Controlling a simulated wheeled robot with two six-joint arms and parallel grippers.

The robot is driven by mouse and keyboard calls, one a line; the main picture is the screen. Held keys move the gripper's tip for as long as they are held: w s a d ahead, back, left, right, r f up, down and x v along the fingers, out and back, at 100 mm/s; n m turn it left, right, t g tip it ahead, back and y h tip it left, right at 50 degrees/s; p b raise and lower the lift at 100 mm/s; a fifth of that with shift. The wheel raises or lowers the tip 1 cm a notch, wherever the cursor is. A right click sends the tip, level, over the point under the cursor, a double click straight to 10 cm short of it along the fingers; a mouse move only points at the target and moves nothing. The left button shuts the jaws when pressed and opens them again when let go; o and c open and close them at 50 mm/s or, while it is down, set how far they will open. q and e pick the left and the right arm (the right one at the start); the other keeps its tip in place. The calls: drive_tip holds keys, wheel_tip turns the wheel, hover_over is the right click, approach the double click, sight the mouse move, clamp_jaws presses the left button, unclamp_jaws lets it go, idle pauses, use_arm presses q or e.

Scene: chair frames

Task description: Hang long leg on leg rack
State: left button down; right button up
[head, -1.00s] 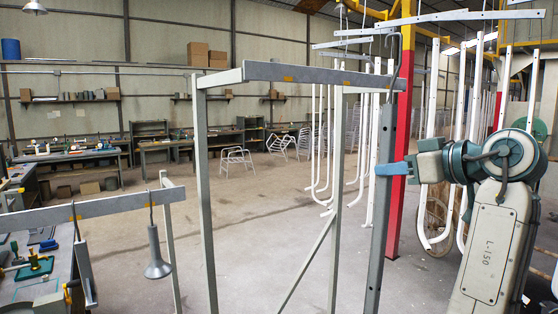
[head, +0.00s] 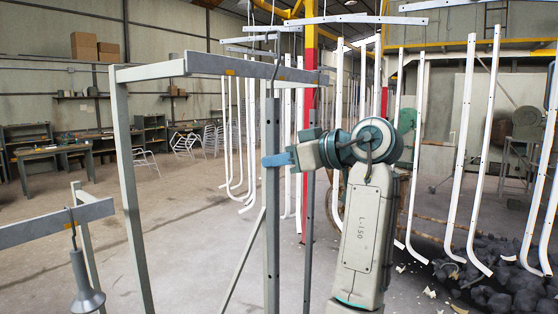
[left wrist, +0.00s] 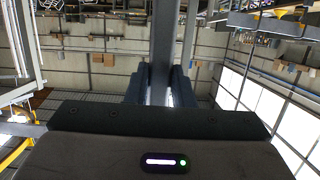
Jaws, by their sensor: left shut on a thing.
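The long leg (head: 272,215) is a grey, upright square tube with a bent wire hook (head: 278,50) at its top. My left gripper (head: 278,160), with blue fingers, is shut on its upper part. In the left wrist view the fingers (left wrist: 160,85) close around the grey tube (left wrist: 162,35). The leg rack (head: 215,65) is a grey frame with a long top bar. The hook and leg top overlap this bar in the picture; I cannot tell whether the hook rests on it. My right gripper is not in view.
A second grey bar (head: 50,226) at lower left carries a hanging grey cone-shaped part (head: 86,285). White curved tubes (head: 460,150) hang at the right, above a dark heap (head: 490,275). A red post (head: 310,100) stands behind the rack. Open floor lies left of it.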

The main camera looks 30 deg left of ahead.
use_arm(q)
drive_tip(key=x, duration=0.5)
drive_tip(key=shift+s+a+r, duration=0.1)
drive_tip(key=shift+a+r, duration=0.1)
drive_tip(key=shift+a, duration=0.25)
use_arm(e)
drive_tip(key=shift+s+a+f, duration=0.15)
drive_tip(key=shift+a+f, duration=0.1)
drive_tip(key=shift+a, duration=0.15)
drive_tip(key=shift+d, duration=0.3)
use_arm(q)
drive_tip(key=shift+b, duration=0.3)
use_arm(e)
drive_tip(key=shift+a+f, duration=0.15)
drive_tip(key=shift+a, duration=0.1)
